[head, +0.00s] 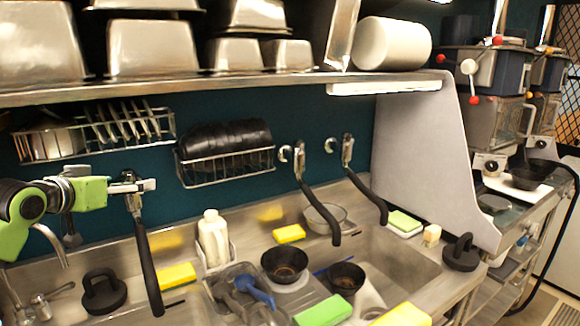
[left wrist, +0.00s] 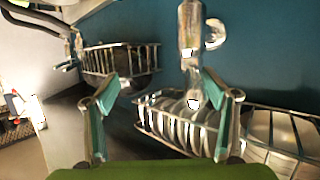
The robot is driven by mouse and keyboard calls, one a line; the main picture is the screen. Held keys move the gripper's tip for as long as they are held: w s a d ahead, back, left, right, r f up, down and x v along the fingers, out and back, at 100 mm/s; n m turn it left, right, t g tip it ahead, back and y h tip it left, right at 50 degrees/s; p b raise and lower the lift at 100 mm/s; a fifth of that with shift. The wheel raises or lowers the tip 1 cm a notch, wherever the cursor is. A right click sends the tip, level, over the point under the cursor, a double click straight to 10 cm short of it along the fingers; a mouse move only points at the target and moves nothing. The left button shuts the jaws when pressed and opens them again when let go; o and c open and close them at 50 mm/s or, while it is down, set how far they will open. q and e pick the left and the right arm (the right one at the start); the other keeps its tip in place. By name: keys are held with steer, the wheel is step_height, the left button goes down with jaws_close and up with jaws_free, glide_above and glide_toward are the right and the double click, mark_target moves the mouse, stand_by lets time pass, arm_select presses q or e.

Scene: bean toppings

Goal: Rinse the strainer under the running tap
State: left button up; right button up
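My left gripper (head: 128,186) reaches in from the left, close to a hanging chrome fitting with a long black handle (head: 148,265). In the left wrist view its green fingers (left wrist: 165,105) are apart, and the chrome fitting (left wrist: 191,35) shows between them. I cannot tell whether they touch it. A curved metal tap (head: 52,243) stands at the lower left; no water stream can be made out. I cannot pick out the strainer with certainty; a round, metal-rimmed bowl (head: 325,217) lies behind the sink. My right gripper is not in view.
A plate rack (head: 65,158) and a rack of black bowls (head: 226,168) hang on the wall. Two black bowls (head: 284,265), several sponges (head: 322,311) and a white bottle (head: 213,238) crowd the sink. A steel shelf (head: 230,90) runs above.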

arm_select(q)
steer(key=d+v, duration=0.1)
steer(key=v, duration=0.7)
steer(key=shift+s+d, duration=0.25)
steer(key=shift+d, duration=0.3)
stand_by(0.3)
